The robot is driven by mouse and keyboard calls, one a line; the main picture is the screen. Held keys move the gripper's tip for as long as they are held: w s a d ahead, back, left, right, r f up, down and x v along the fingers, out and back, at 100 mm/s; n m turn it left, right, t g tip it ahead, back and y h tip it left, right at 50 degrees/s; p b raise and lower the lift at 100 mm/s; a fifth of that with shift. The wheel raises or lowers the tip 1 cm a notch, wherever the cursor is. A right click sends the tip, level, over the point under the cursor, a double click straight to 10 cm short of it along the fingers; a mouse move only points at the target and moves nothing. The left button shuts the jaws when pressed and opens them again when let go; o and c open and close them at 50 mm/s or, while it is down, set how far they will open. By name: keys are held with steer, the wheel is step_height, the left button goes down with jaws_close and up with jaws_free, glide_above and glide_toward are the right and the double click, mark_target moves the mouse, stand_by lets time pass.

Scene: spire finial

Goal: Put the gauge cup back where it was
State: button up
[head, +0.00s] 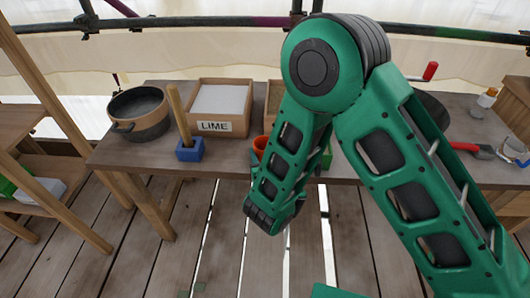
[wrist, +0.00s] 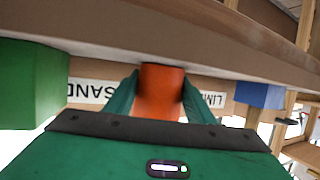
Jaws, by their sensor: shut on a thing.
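The gauge cup (wrist: 160,88) is orange and sits between the two green fingers of my gripper (wrist: 160,100), which is shut on it, in the wrist view. In the head view, only part of the orange cup (head: 259,145) shows, beside my forearm and in front of the lime box (head: 220,105); my gripper's fingers are hidden there by my arm. In the wrist view, the cup appears between the SAND label (wrist: 92,92) and the LIME label (wrist: 212,99). I cannot tell whether its base touches the table.
On the table (head: 120,153) stand a dark bucket (head: 140,118) and a blue block (head: 190,150) with an upright wooden handle (head: 178,110). A green block (wrist: 30,85) is left of the cup in the wrist view. A red-handled tool (head: 466,147) lies at the right.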

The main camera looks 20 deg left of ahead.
steer(key=o, duration=1)
steer(key=shift+f, duration=0.1)
steer(key=shift+o, duration=0.2)
steer(key=v, duration=1.2)
steer(key=shift+s, duration=0.1)
